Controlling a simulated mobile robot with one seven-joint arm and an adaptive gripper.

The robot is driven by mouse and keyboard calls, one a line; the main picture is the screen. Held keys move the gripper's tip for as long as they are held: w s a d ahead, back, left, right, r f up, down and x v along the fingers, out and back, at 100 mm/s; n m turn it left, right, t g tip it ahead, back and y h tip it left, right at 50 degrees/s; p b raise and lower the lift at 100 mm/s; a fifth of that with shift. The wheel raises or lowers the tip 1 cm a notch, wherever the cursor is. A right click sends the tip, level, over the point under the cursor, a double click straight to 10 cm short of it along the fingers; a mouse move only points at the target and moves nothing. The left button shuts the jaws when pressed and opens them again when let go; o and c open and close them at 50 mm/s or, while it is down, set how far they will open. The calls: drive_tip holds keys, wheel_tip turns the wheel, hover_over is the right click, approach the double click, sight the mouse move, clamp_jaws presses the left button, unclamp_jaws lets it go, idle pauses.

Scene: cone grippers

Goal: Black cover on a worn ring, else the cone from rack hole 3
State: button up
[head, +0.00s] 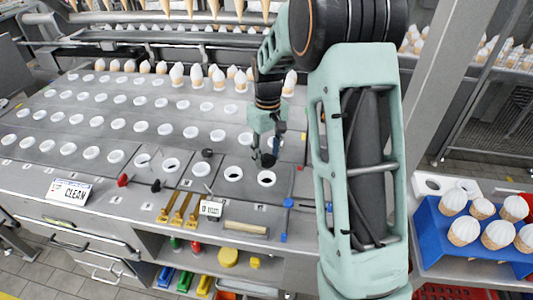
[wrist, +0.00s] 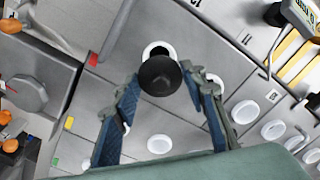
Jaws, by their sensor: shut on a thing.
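My gripper (head: 264,146) is shut on a black cover (head: 268,160), a dark round piece, above the front right part of the grey table. In the wrist view the cover (wrist: 160,78) sits between the two blue fingertips. A white ring (head: 266,178) lies in the table just in front of the cover in the head view; in the wrist view this ring (wrist: 158,48) is partly hidden behind the cover. I cannot tell whether it is worn. Another white ring (head: 233,173) is to its left. A blue rack (head: 458,240) with several cones stands at the right; its hole numbers are not readable.
Rows of white rings fill the table, with cones along its back. A second small black piece (head: 207,153), a CLEAN sign (head: 70,191), another sign (head: 211,208), yellow tools (head: 180,208) and a red-handled tool (head: 124,180) lie near the front edge. A post (head: 440,90) stands right.

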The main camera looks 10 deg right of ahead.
drive_tip(key=shift+f, duration=0.1)
drive_tip(key=shift+f+b, duration=2.15)
drive_tip(key=shift+f, duration=1)
drive_tip(key=o, duration=0.9)
drive_tip(key=shift+c, duration=0.2)
drive_tip(key=shift+r, duration=0.1)
drive_tip(key=r, duration=1.2)
drive_tip(key=shift+d, duration=0.2)
